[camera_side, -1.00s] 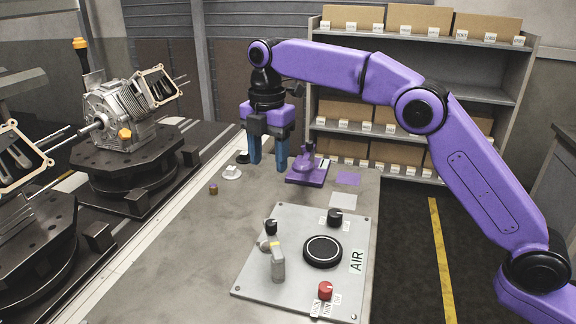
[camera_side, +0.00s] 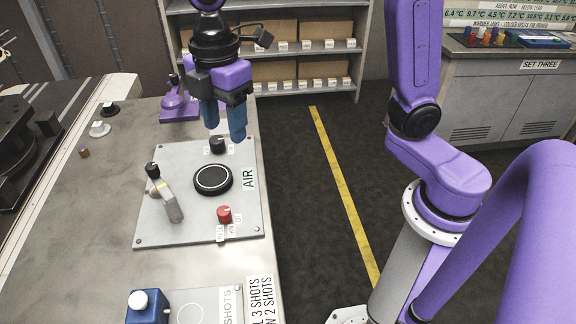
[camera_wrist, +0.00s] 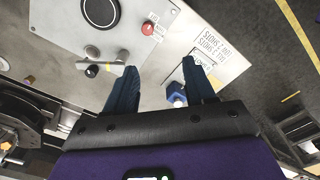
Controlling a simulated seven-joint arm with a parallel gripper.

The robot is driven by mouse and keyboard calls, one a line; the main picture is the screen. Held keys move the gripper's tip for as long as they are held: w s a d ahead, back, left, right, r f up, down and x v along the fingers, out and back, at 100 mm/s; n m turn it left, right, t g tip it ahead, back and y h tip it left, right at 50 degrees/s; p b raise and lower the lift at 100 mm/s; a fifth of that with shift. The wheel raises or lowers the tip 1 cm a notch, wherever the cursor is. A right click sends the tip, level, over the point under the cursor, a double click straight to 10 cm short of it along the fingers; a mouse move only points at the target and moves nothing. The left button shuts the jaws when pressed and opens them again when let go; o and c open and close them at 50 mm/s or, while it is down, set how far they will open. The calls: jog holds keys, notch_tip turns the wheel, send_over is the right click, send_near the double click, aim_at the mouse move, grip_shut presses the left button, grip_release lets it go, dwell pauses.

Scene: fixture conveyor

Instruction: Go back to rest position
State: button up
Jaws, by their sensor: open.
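My gripper (camera_side: 224,122) has two blue fingers that point down, spread apart with nothing between them. In the side view it hangs above the far right edge of the AIR control panel (camera_side: 160,225), close to the black knob (camera_side: 217,145) in that view. In the wrist view the fingers (camera_wrist: 160,88) are apart and empty. Part of the panel (camera_wrist: 165,20) shows beyond them, with its red knob (camera_wrist: 148,28). No rest position is marked in view.
A purple stand (camera_side: 178,104) is on the bench behind the panel. The panel carries a grey lever (camera_side: 170,200), a round black disc (camera_side: 213,179) and a red knob (camera_side: 224,214). A blue block (camera_side: 148,307) sits at the front. The floor to the right has a yellow line (camera_side: 340,185).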

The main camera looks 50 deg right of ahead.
jog(key=s+d+f+m, duration=0.2)
jog(key=s+d+f, duration=0.2)
jog(key=s+d, duration=0.3)
jog(key=s+d+f+m, duration=0.3)
jog(key=s+d, duration=0.5)
jog(key=s, duration=0.4)
jog(key=shift+s+d+f, duration=0.15)
jog(key=shift+s+f, duration=0.05)
jog(key=shift+f, duration=0.2)
jog(key=shift+o, duration=0.4)
dwell(1.2)
